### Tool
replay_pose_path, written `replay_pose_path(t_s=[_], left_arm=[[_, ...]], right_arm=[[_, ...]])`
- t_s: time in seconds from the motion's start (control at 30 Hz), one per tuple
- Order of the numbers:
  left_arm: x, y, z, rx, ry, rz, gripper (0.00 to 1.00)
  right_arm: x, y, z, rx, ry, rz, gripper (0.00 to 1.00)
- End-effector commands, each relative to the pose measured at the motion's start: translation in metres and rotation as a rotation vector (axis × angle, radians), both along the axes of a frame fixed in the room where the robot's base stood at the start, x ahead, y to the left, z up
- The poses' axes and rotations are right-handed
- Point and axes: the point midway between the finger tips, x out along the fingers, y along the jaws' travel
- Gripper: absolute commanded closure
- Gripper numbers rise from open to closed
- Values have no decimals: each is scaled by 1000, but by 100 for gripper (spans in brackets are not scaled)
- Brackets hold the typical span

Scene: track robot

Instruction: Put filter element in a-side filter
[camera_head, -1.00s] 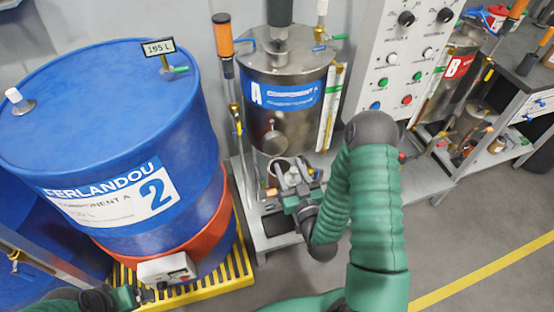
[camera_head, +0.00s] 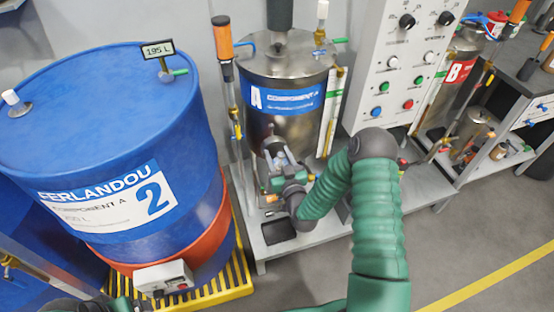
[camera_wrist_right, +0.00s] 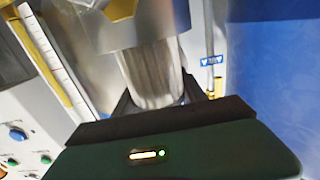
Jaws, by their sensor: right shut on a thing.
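My right gripper (camera_head: 277,160) is just in front of the lower part of the steel component A tank (camera_head: 290,125). In the right wrist view the right gripper (camera_wrist_right: 158,100) is shut on a pale, ribbed cylinder, the filter element (camera_wrist_right: 152,75). One end of the element meets or overlaps a metal housing with a brass hex part, the A-side filter (camera_wrist_right: 140,25). I cannot tell how far it is inside. In the head view the gripper hides most of the element and filter. Only a small part of my left arm shows at the bottom left edge.
A blue drum (camera_head: 95,130) marked 2 stands left on a yellow grating (camera_head: 228,285). A control panel (camera_head: 397,75) is right of the tank, with the B tank (camera_head: 460,60) beyond it. A dark tray (camera_head: 281,228) lies on the grey platform below the gripper.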

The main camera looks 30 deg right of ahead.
Motion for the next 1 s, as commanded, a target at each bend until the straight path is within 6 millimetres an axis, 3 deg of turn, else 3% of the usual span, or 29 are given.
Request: replay_pose_path(t_s=[0.03,0.1,0.87,0.9,1.0], left_arm=[[0,0,-7,0,0,0,14],[0,0,-9,0,0,0,14],[0,0,-17,0,0,0,14],[0,0,-17,0,0,0,14],[0,0,-17,0,0,0,14]], right_arm=[[0,-1,-15,1,2,-3,100],[4,-2,-21,0,-2,-3,100],[8,-2,-33,-1,-1,-1,100],[7,-2,-33,-1,-1,-1,46],[7,-2,-33,-1,-1,0,33]])
